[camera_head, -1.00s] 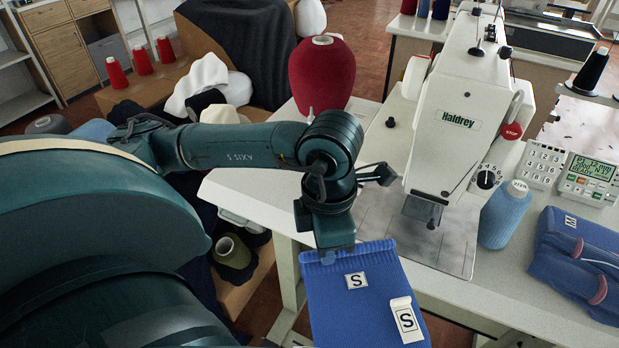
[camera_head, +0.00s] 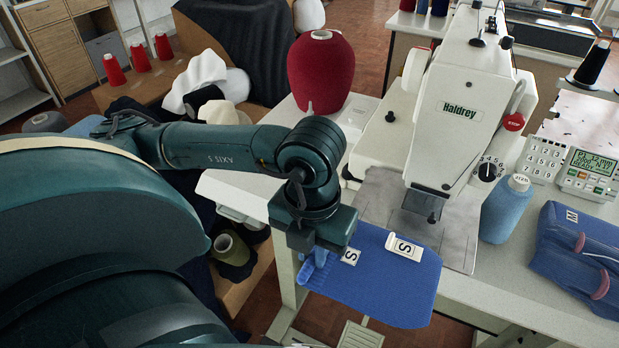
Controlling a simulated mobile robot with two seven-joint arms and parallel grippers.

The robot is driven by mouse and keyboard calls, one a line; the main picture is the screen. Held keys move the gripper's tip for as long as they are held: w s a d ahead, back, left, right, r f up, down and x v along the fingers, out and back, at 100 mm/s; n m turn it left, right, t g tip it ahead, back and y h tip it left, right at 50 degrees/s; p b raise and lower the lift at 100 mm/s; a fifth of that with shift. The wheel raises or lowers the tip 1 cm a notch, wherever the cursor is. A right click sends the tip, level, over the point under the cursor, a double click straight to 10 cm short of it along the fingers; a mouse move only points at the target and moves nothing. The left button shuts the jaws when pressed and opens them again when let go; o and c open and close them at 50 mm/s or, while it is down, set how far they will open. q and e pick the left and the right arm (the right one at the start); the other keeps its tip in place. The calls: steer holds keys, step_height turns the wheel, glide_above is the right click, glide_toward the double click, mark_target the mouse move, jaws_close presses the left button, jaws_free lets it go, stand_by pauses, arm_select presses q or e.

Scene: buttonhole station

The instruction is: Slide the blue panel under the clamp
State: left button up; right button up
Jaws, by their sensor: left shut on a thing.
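The blue panel (camera_head: 385,286) is a knitted piece with white "S" labels. It lies nearly level at the front edge of the machine table, and its near part extends past that edge. My left gripper (camera_head: 318,258) is shut on the panel's left end; its fingertips are mostly hidden by the wrist. The clamp (camera_head: 425,203) is the dark foot under the white machine head, behind and right of the panel. The panel is apart from it. My right gripper is not in view.
The sewing machine (camera_head: 462,105) stands on the white table (camera_head: 500,290) with a grey metal plate (camera_head: 462,240) under its head.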

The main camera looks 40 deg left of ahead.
arm_select(q)
steer(key=shift+w+a+f+b, duration=0.15)
steer(key=shift+w+f+b, duration=0.15)
steer(key=shift+w+f, duration=0.4)
steer(key=shift+w+a, duration=0.2)
steer(key=shift+w, duration=0.55)
steer(key=shift+w+a, duration=0.15)
steer(key=shift+w, duration=0.55)
steer(key=shift+w+a+f, duration=0.1)
steer(key=shift+w+a, duration=0.1)
steer(key=shift+w, duration=0.65)
steer(key=shift+w+a+r, duration=0.1)
steer(key=shift+w+a, duration=0.1)
steer(key=shift+w, duration=0.65)
steer(key=shift+w+a+f, duration=0.1)
steer(key=shift+w+a, duration=0.1)
steer(key=shift+w, duration=0.65)
steer(key=w, duration=0.3)
steer(key=shift+a+b, duration=0.35)
steer(key=shift+w+a, duration=0.1)
steer(key=shift+w, duration=0.2)
steer(key=shift+f+b, duration=0.15)
steer(key=shift+b, duration=0.35)
